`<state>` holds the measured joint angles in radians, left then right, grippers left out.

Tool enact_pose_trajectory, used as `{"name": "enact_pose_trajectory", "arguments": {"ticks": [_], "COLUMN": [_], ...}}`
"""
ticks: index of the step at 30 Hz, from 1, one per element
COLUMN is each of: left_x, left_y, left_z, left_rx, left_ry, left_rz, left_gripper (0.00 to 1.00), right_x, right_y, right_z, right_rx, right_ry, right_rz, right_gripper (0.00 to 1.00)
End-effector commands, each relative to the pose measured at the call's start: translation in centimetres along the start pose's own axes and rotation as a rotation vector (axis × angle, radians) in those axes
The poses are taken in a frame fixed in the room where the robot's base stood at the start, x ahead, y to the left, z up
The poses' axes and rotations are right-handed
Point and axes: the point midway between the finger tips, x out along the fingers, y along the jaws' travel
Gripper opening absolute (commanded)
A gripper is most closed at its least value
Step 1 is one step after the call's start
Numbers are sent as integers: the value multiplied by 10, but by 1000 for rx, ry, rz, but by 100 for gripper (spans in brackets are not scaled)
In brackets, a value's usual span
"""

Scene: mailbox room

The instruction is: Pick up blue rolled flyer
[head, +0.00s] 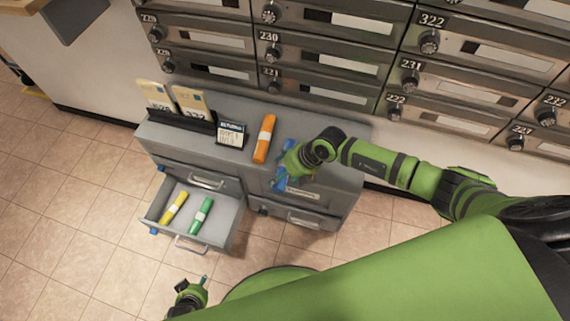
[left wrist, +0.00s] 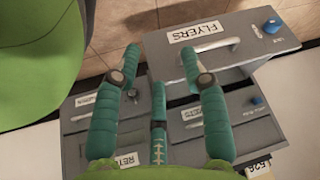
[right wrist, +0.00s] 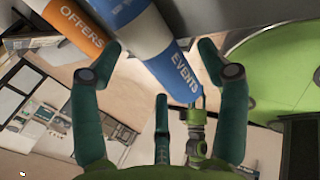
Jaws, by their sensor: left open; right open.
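The blue rolled flyer (right wrist: 178,72), marked EVENTS with a white band, shows at the top of the right wrist view. My right gripper (right wrist: 160,47) is open, with its fingers on either side of the flyer's lower end; I cannot tell whether they touch it. In the head view my right gripper (head: 284,172) is over the cabinet's front top edge and largely hides the blue flyer. My left gripper (head: 192,293) is low in front of the cabinet, open and empty; its spread fingers show in the left wrist view (left wrist: 160,52).
An orange rolled flyer (head: 264,138), marked OFFERS, lies left of the blue one on the grey cabinet (head: 345,140). The open drawer (head: 231,216) holds a yellow flyer (head: 174,208) and a green flyer (head: 201,216). A card stand (head: 182,122) is at left; mailboxes (head: 340,45) stand behind.

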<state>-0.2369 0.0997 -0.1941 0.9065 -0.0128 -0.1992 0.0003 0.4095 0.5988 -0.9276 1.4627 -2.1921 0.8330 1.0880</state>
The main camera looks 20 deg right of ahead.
Motion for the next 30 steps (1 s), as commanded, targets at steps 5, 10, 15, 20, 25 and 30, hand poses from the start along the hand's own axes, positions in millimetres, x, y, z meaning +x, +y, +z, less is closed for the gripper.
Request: {"name": "enact_pose_trajectory", "arguments": {"ticks": [5,10,15,20,25,30], "left_x": [0,0,0,-2,-3,-12], "left_y": [0,0,0,-1,-3,-1], "left_z": [1,1,1,-1,0,15], "left_rx": [0,0,0,0,8,6], "left_ry": [-1,-1,0,4,24,-6], "left_rz": [0,0,0,0,-2,2], "left_gripper": [44,44,44,44,44,44], "right_x": [0,0,0,-5,-22,-53], "right_y": [0,0,0,3,13,10], "right_z": [0,0,0,0,0,-4], "right_rx": [1,1,1,1,0,1], "right_ry": [0,0,1,0,-1,0], "right_rz": [1,1,0,1,3,-4], "right_gripper": [31,14,13,13,13,13]}}
